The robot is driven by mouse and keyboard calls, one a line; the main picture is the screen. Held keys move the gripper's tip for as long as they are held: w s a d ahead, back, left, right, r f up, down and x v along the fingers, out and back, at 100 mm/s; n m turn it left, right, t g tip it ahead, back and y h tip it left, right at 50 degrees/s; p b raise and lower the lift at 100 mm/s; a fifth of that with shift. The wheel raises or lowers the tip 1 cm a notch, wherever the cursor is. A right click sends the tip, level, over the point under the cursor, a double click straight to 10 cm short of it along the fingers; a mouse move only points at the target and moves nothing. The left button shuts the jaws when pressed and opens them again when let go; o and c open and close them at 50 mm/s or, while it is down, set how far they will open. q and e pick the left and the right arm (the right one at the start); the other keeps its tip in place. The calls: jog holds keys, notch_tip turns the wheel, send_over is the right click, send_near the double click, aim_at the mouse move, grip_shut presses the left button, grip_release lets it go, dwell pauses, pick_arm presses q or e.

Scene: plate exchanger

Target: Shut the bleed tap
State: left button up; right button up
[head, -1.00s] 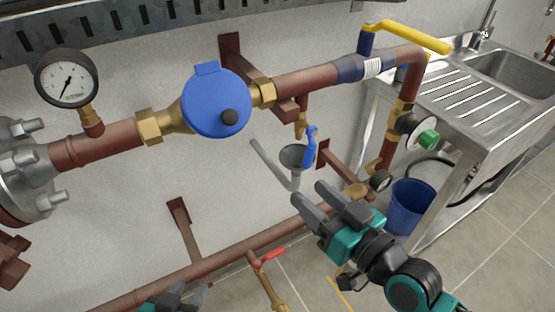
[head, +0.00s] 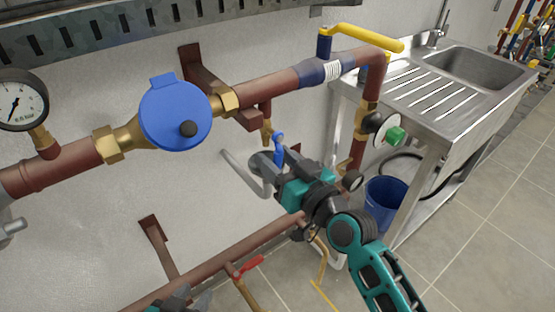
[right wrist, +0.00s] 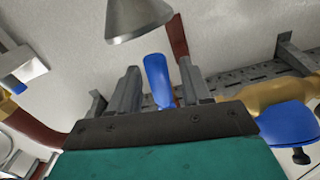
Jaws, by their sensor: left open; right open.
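The bleed tap is a small brass tap (head: 266,131) with a blue lever (head: 279,142), hanging under the upper copper pipe in the head view. My right gripper (head: 272,163) is at the lever, its fingers partly covering the lever's lower part and the grey funnel below. In the right wrist view the blue lever (right wrist: 157,78) shows between the two open fingers (right wrist: 158,88), with no clear contact. The grey funnel (right wrist: 138,18) shows beyond them. My left gripper (head: 178,300) is only partly in view at the bottom edge, away from the tap.
A blue round meter (head: 174,113) sits on the pipe left of the tap. A red-handled valve (head: 248,267) is below. A blue bucket (head: 386,198) stands under the sink (head: 470,72).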

jog(key=shift+c, duration=0.4)
grip_shut()
